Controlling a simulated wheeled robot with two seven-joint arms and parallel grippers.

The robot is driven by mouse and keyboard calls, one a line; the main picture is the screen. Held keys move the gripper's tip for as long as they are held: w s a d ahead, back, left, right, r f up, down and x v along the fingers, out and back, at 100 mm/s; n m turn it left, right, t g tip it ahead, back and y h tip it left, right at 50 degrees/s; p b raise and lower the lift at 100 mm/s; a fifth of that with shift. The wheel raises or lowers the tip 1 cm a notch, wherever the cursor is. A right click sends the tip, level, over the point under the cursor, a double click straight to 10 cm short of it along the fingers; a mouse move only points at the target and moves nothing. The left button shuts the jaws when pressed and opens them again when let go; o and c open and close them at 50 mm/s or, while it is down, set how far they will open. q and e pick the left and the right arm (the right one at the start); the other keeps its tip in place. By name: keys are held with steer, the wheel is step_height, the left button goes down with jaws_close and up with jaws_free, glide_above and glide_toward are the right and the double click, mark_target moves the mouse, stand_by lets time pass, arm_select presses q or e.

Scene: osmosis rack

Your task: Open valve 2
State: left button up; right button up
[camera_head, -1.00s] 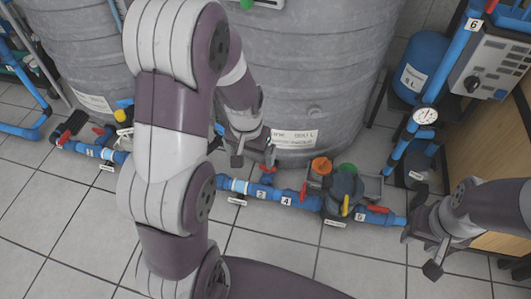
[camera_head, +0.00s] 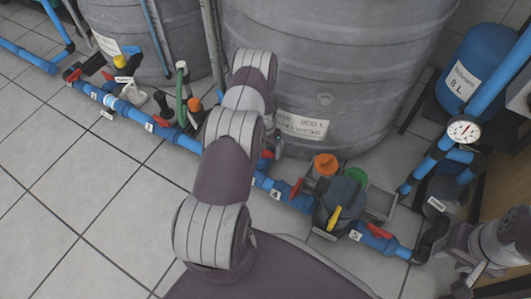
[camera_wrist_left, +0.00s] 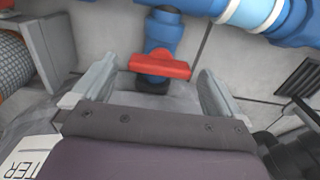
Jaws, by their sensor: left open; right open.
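Several red-handled valves sit along the blue floor pipe in the head view. One has a red handle (camera_head: 160,121) beside a small tag (camera_head: 149,127) that looks like a 2. My left gripper is mostly hidden behind my left arm in the head view. In the left wrist view my left gripper (camera_wrist_left: 157,70) is open, its fingers on either side of a red valve handle (camera_wrist_left: 160,67) lying crosswise on a blue fitting (camera_wrist_left: 163,35). I cannot read this valve's number. My right gripper (camera_head: 442,268) is open and empty at the lower right of the head view.
A large grey tank (camera_head: 340,65) stands behind the pipe. A blue vessel (camera_head: 480,70) and pressure gauge (camera_head: 463,130) are at right. Tiled floor (camera_head: 80,200) at front left is clear.

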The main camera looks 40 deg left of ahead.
arm_select(q)
steer(key=shift+f, duration=0.45)
steer(key=c, duration=1)
